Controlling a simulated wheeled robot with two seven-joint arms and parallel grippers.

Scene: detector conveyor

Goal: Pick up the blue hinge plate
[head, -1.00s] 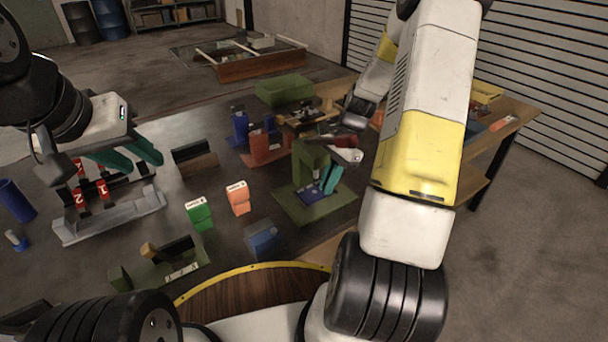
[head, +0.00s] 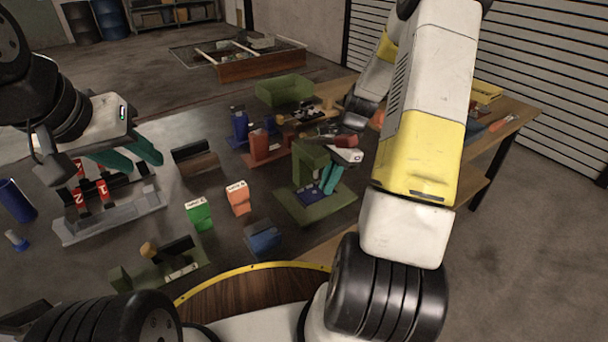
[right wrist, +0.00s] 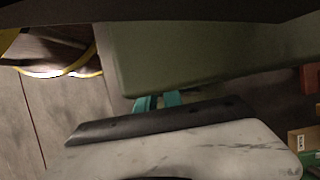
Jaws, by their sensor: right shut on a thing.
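The blue hinge plate (head: 306,190) is low at the green press-like fixture (head: 310,160), just over or on its base plate. My right gripper (head: 328,184) reaches in from the right, its teal fingers pointing down at the plate's right side. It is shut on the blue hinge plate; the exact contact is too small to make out. In the right wrist view the teal fingers (right wrist: 158,101) show only in part, and the plate is hidden. My left gripper (head: 135,157) is open and empty above the grey rack at the left.
The green fixture's upright and top stand close beside my right gripper. A green box (head: 199,214), an orange box (head: 238,198) and a dark blue block (head: 263,240) stand left of the fixture. An olive bin (head: 284,90) is at the back.

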